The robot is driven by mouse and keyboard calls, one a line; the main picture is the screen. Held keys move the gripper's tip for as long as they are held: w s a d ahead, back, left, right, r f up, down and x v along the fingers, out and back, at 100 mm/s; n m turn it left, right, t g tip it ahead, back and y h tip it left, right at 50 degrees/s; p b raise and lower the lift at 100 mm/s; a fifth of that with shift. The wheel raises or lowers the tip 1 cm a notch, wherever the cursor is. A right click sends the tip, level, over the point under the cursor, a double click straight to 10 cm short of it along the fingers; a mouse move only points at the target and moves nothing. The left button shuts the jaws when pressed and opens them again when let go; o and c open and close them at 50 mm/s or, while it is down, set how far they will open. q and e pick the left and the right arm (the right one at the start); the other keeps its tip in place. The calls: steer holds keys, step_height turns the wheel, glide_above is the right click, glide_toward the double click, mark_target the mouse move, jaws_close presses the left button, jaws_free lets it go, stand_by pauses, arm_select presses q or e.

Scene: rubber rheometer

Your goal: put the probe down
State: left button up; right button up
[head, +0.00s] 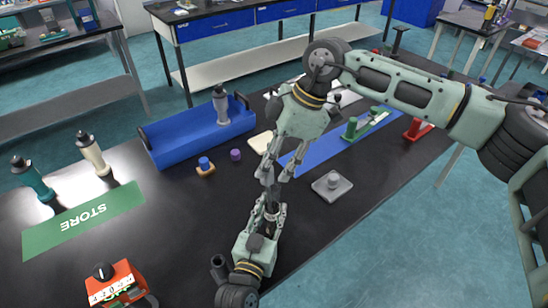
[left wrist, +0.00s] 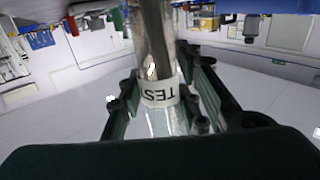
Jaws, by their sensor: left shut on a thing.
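My left gripper (head: 268,208) comes up from the bottom of the head view and is shut on the probe.
A green STORE mat (head: 50,233) lies at left, with teal (head: 34,181) and cream (head: 93,154) bottles behind. A blue tray (head: 190,148) holds a grey bottle. An orange dial box (head: 116,281) is at lower left. A grey plate (head: 322,188) sits right of the grippers.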

stand_by(0.7)
arm_select(q)
steer(key=o, duration=1.3)
arm_select(e)
steer(key=d, duration=0.4)
steer(key=shift+w, duration=0.25)
arm_select(q)
steer(key=shift+s, duration=0.15)
arm_select(e)
steer(key=shift+a, duration=0.1)
